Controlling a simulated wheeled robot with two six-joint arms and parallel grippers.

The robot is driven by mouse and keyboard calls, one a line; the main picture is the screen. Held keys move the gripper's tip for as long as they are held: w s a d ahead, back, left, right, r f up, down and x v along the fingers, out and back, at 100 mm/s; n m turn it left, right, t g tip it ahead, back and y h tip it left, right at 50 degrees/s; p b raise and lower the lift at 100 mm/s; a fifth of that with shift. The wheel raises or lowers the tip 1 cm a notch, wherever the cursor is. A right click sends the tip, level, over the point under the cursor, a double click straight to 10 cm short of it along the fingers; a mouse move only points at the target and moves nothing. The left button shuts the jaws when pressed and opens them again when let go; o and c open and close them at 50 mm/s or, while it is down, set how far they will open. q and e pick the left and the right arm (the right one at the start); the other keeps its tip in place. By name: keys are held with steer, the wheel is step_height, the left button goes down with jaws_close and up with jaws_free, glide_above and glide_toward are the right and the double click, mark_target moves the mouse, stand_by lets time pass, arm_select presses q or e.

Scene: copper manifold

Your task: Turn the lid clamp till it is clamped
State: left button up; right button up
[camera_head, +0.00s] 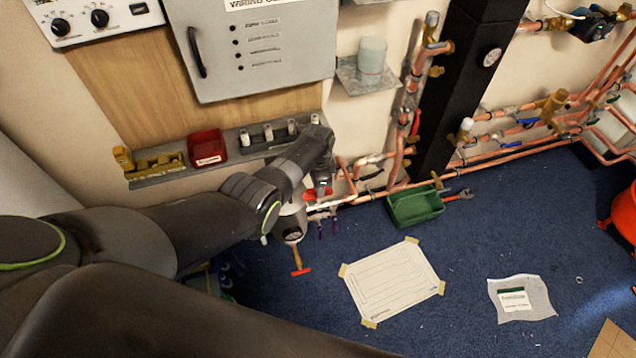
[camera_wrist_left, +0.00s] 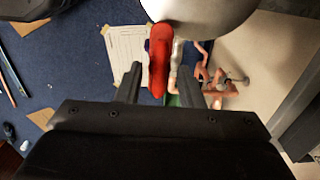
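The lid clamp appears to be the red handle (camera_wrist_left: 159,58) in the left wrist view, by a rounded silver vessel (camera_wrist_left: 200,12). In the head view, red also shows just below my left wrist (camera_head: 318,193), above the silver vessel (camera_head: 290,224). My left gripper (camera_wrist_left: 159,82) has its two dark fingers apart. The red handle lies in line with the gap, with space on both sides; I cannot tell how deep it sits between them. In the head view my arm hides part of the vessel and most of the gripper. My right gripper is not in view.
Copper pipes (camera_head: 400,150) run along the wall beside the vessel. A green tray (camera_head: 415,205) and a taped paper sheet (camera_head: 392,282) lie on the blue floor. A shelf (camera_head: 235,150) with a red bin (camera_head: 207,148) is behind my arm. A red-tipped outlet (camera_head: 300,268) hangs below the vessel.

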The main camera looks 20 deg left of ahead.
arm_select(q)
steer(key=shift+r, duration=0.1)
steer(key=shift+r, duration=0.3)
step_height(320, 180, up, 5)
steer(key=p, duration=0.2)
steer(key=shift+r+p, duration=0.1)
steer(key=shift+p, duration=0.2)
step_height(320, 180, up, 11)
steer(key=shift+r, duration=0.2)
steer(key=shift+f, duration=0.1)
